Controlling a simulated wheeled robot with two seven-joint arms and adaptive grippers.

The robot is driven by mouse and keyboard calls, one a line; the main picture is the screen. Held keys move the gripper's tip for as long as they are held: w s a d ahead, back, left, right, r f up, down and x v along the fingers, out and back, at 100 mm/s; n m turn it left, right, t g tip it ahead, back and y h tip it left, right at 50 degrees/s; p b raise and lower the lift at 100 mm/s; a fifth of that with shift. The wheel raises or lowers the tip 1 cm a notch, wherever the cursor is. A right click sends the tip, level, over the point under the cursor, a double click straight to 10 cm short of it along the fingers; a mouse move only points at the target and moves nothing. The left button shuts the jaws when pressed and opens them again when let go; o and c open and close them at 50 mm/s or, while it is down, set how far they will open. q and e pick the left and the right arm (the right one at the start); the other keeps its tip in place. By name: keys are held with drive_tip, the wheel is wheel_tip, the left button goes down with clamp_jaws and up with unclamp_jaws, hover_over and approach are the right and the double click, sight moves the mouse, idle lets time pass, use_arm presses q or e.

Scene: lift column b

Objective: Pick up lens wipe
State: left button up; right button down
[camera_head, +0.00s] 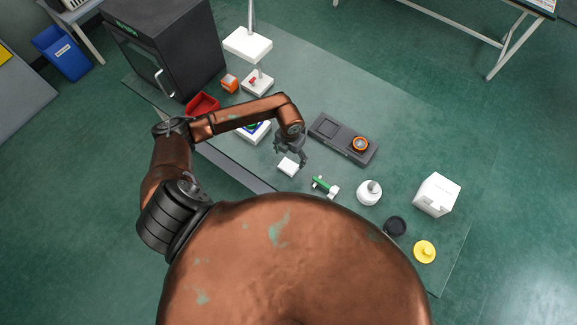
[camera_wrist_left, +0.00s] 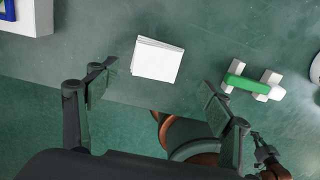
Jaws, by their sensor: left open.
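The lens wipe appears to be the small stack of white sheets (camera_head: 287,167) lying on the green table, in front of my left gripper in the head view. In the left wrist view the white stack (camera_wrist_left: 157,60) lies flat, slightly tilted, above the gap between the fingers. My left gripper (camera_head: 291,154) is open and empty, its fingers spread wide in the left wrist view (camera_wrist_left: 158,85). It hangs over the table close to the stack; whether it touches cannot be told, but the wrist view shows them apart.
A green and white clamp-like piece (camera_head: 325,187) lies right of the stack, with a white bottle (camera_head: 369,192) beyond. A dark tray (camera_head: 343,139) with an orange ring, a red bin (camera_head: 203,104), a white box (camera_head: 436,195) and a yellow item (camera_head: 424,251) also stand on the table (camera_head: 400,130).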

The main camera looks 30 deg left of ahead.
sight(289, 165)
use_arm(q)
drive_tip(key=f, duration=0.2)
drive_tip(key=f+p, duration=0.1)
drive_tip(key=f, duration=0.4)
drive_tip(key=shift+s+a+f, duration=0.15)
drive_tip(key=shift+a+f, duration=0.1)
drive_tip(key=shift+c, duration=0.4)
drive_tip(key=c, duration=0.7)
